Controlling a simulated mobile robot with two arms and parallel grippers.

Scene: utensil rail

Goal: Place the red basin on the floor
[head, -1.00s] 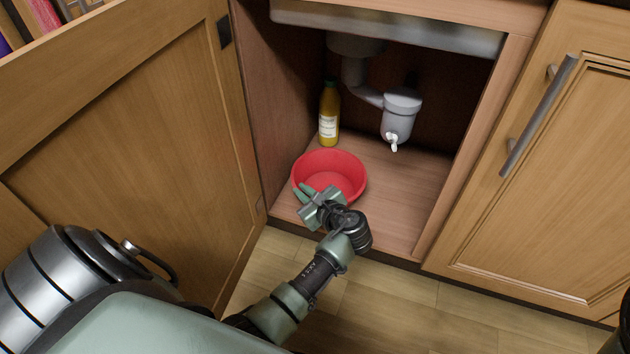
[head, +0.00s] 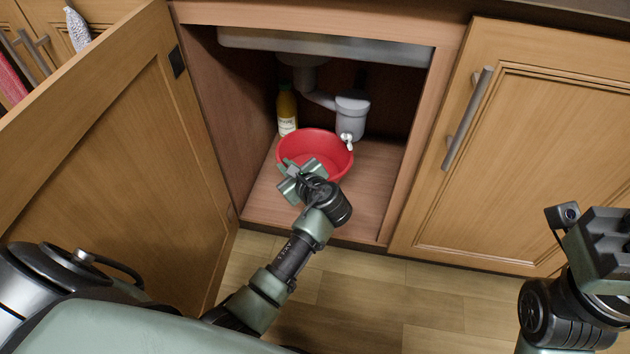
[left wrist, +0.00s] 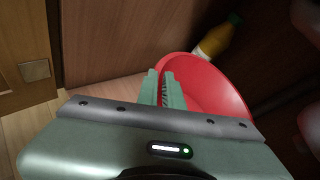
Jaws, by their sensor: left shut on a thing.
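The red basin (head: 330,166) is in the open under-sink cabinet, in front of the drain pipe. It appears raised off the cabinet's bottom board, though its underside is hidden. My left gripper (head: 292,172) is shut on the basin's near left rim. In the left wrist view its fingers (left wrist: 164,88) pinch the rim of the basin (left wrist: 215,90). The wooden floor (head: 345,302) lies in front of the cabinet. Part of my right gripper (head: 602,245) shows at the right edge; its fingertips cannot be made out.
A yellow bottle (head: 287,108) stands behind the basin; it also shows in the left wrist view (left wrist: 217,40). The grey drain trap (head: 351,117) hangs close to the basin's right. The open door (head: 120,170) bounds the left. Floor before the right closed door (head: 540,150) is clear.

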